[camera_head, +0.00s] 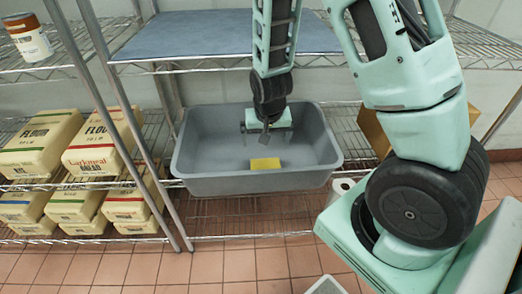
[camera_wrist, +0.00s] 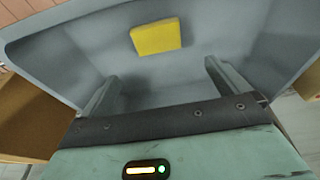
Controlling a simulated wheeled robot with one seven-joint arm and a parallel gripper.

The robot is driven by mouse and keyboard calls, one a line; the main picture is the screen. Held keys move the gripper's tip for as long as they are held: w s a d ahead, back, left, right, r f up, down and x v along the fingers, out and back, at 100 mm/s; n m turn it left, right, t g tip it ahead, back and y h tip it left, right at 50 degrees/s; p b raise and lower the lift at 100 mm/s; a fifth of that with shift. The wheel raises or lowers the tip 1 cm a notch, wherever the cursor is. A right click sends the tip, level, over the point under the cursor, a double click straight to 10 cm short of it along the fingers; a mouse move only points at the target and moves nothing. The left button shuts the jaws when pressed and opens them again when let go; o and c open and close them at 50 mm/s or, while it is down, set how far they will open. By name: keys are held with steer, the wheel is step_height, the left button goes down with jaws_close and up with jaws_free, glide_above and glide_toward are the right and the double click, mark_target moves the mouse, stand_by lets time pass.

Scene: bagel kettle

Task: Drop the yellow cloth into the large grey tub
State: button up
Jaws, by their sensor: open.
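The yellow cloth (camera_head: 265,164) is a small folded block lying inside the large grey tub (camera_head: 258,186), near its front wall. In the wrist view the cloth (camera_wrist: 156,37) lies on the tub's inner surface (camera_wrist: 70,60), beyond my fingers and apart from them. My gripper (camera_head: 265,135) is over the tub, behind the cloth in the head view. In the wrist view its two fingers (camera_wrist: 160,85) are spread wide with nothing between them. The fingertips are partly hidden in the head view.
The tub sits on a wire shelf (camera_head: 240,212), below a shelf with a blue-grey sheet (camera_head: 200,35). Several flour bags (camera_head: 103,143) fill the shelves at left. A can (camera_head: 27,38) stands at upper left. A brown box (camera_head: 373,130) stands right of the tub.

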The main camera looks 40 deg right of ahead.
steer(key=s+a+r+n+y, duration=0.1)
steer(key=s+a+r+n, duration=0.15)
steer(key=a, duration=0.35)
steer(key=s+a+r+n+g+y, duration=0.1)
steer(key=s+a+r+n, duration=0.1)
steer(key=s+a+r, duration=0.3)
steer(key=s+a+r+n+y, duration=0.1)
steer(key=a+r+n, duration=0.15)
steer(key=a, duration=0.45)
steer(key=s+a+r+n, duration=0.2)
steer(key=s+n, duration=0.1)
steer(key=s, duration=0.3)
steer(key=s+a+r+n+g, duration=0.1)
steer(key=s+a+r+n, duration=0.2)
steer(key=s, duration=0.4)
steer(key=shift+a+r+n+g+h, duration=0.2)
steer(key=shift+n+g+h, duration=0.15)
steer(key=shift+n, duration=0.25)
step_height(320, 180, up, 10)
steer(key=p, duration=1)
